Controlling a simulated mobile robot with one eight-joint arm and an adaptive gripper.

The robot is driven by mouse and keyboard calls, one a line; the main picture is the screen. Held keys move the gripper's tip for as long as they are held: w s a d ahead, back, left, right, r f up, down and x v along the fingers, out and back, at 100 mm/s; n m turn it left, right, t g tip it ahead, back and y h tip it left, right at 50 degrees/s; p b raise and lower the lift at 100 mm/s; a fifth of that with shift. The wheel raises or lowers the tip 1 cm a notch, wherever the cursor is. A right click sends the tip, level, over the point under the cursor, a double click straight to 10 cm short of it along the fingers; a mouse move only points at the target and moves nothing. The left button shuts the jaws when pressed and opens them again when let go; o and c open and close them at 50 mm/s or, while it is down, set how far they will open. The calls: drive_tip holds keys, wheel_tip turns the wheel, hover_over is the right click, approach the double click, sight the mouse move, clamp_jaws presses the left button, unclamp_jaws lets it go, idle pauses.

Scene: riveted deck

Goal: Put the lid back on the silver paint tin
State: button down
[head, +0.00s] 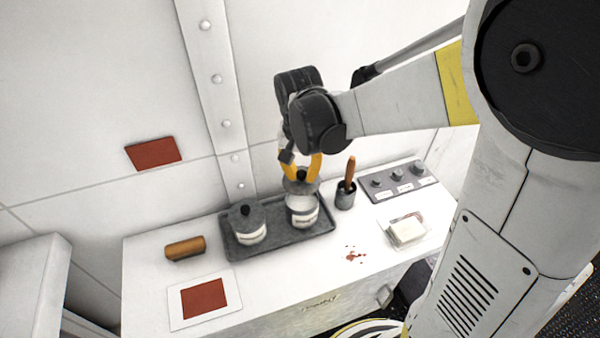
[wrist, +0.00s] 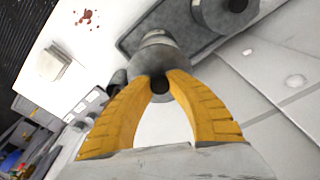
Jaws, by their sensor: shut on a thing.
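The open paint tin (head: 302,214), silver with a pale label, stands upright on the right part of a dark tray (head: 283,241). My gripper (head: 301,174) is over this tin, pointing down. It is shut on the dark knob of a grey lid (head: 294,187). The lid is above the tin's mouth, slightly tilted, with the pale inside of the tin showing below it. In the wrist view, the lid (wrist: 160,57) is beyond the fingertips of my gripper (wrist: 161,82) and hides the tin's mouth.
A second tin (head: 249,232) with its black-knobbed lid on stands left on the tray. A pot with a wooden-handled brush (head: 346,195) is close right. A knob panel (head: 393,182), a white block on a dish (head: 407,231) and a brown roller (head: 185,249) lie around. The wall is close behind.

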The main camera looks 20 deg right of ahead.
drive_tip(key=shift+d+f+b, duration=0.15)
drive_tip(key=shift+f+b, duration=0.3)
drive_tip(key=shift+f, duration=0.25)
drive_tip(key=shift+f+b, duration=1.9)
drive_tip(key=shift+f, duration=0.5)
drive_tip(key=shift+f, duration=0.15)
drive_tip(key=c, duration=0.8)
unclamp_jaws()
drive_tip(key=shift+o, duration=0.2)
drive_tip(key=shift+r+p, duration=2.55)
drive_tip(key=shift+r, duration=1)
